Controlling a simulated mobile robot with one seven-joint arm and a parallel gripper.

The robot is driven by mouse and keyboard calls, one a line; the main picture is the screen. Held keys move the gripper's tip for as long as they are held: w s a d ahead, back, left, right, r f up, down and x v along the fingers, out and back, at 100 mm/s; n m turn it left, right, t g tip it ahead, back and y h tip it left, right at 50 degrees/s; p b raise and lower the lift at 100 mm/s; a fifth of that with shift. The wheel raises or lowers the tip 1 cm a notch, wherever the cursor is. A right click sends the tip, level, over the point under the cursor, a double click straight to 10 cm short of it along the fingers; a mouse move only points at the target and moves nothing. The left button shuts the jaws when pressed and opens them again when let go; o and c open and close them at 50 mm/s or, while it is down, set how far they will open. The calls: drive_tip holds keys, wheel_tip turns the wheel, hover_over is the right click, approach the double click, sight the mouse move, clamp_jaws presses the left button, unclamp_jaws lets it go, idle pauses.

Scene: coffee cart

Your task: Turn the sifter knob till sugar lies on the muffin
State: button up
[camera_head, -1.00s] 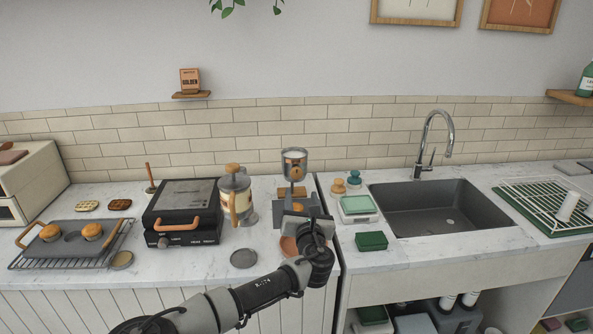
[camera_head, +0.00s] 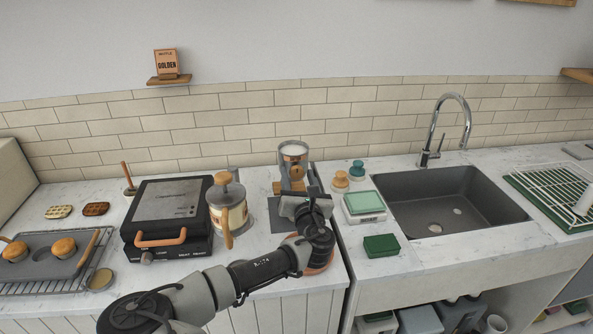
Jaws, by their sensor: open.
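The sifter (camera_head: 293,152) is a grey metal cylinder with white at its top, standing at the back of the counter left of the sink. Its round orange-brown knob (camera_head: 295,171) is on the front side. My gripper (camera_head: 303,199) is open, just in front of and below the knob, and appears apart from it. Its fingers and wrist hide the lower front of the sifter stand. I see no muffin under the sifter. Two golden muffins, one left (camera_head: 15,251) and one right (camera_head: 64,247), sit in a dark tin at far left.
A terracotta plate (camera_head: 322,266) is partly hidden under my wrist. Small jars and a green sponge (camera_head: 381,245) are to the right, beside the sink (camera_head: 465,226).

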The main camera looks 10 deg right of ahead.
drive_tip(key=c, duration=1.1)
drive_tip(key=shift+o, duration=0.3)
drive_tip(key=shift+r+m, duration=0.1)
drive_tip(key=shift+m, duration=0.2)
